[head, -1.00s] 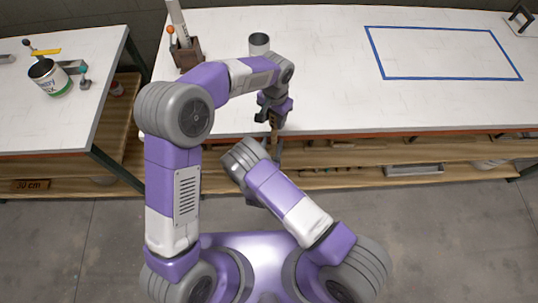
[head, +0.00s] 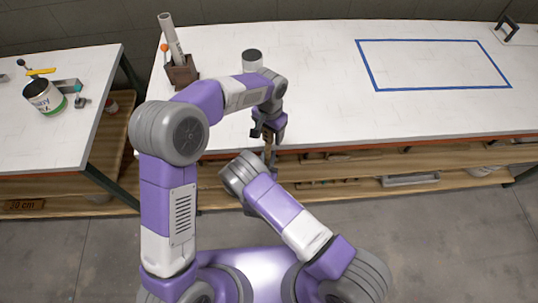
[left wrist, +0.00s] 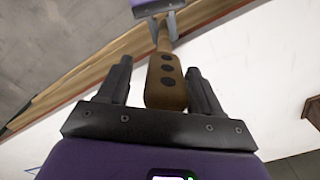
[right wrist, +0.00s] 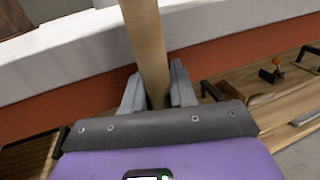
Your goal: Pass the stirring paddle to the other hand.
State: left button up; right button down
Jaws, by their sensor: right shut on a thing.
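The stirring paddle's brown riveted handle (left wrist: 165,88) stands between the two fingers of my left gripper (left wrist: 160,66). Those fingers are apart, with a gap on each side of the handle. My right gripper (right wrist: 156,80) is shut on the paddle's pale wooden part (right wrist: 147,40). It also shows at the top of the left wrist view (left wrist: 158,8), beyond the handle. In the head view, my left gripper (head: 266,132) is just in front of the bench edge, above the right wrist. The right fingers and most of the paddle are hidden there.
The white bench (head: 320,95) holds a grey can (head: 252,60), a brown box (head: 182,72) with a tube in it, and a blue outlined rectangle (head: 440,88). A side table at left carries a paint can (head: 46,99). Wooden shelves lie below the bench edge.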

pick_arm(q)
jog(key=shift+o, duration=0.6)
notch_tip(320, 180, up, 12)
jog(key=shift+f, duration=0.25)
jog(key=shift+a, duration=0.2)
jog(key=s+a+f+n+g, duration=0.1)
jog(key=s+a+f, duration=0.25)
jog(key=f, duration=0.55)
jog(key=s+a+f+n+g+h, duration=0.1)
jog(key=s+a+f, duration=0.1)
jog(key=a+f, duration=0.5)
jog(key=s+a+f+n+g, duration=0.1)
jog(key=s+a+f, duration=0.15)
jog(key=f, duration=0.75)
jog(key=s+f+n+t+h, duration=0.1)
jog(key=s+f+n, duration=0.3)
jog(key=s, duration=0.2)
jog(key=s+f+n+t+h, duration=0.2)
jog(key=s+f+n, duration=0.1)
jog(key=s, duration=0.4)
jog(key=shift+s+a+f+n+t, duration=0.15)
jog(key=shift+s+f+n+t, duration=0.15)
jog(key=shift+f+n, duration=0.1)
